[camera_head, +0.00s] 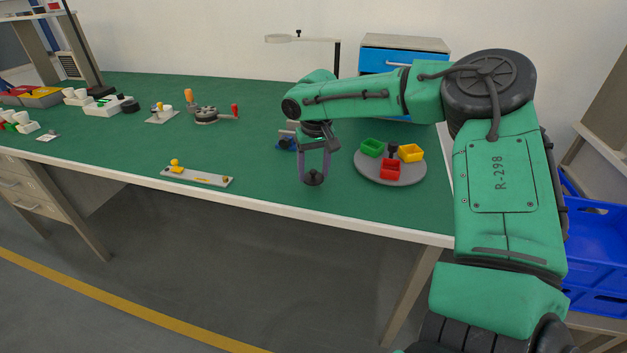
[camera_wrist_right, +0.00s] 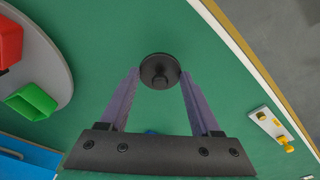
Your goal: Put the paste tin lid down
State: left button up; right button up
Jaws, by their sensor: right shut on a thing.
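I cannot tell whether the lid touches the bench. The tin itself is not clearly seen. My left gripper is not in view.
A round grey turntable (camera_head: 391,182) with green, yellow and red bins stands right of the gripper. A grey plate with yellow parts (camera_head: 197,177) lies to the left near the front edge (camera_head: 250,200). Bench between is clear.

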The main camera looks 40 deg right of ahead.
aim_at(315, 181)
jog(key=shift+f, duration=1.25)
jog(key=o, duration=1.3)
jog(key=shift+f, duration=0.15)
jog(key=r, duration=0.4)
jog(key=s+r, duration=0.1)
jog(key=r, duration=0.3)
jog(key=r+p, duration=0.1)
jog(key=r, duration=0.3)
jog(key=shift+s+a+r, duration=0.15)
jog(key=shift+a, duration=0.15)
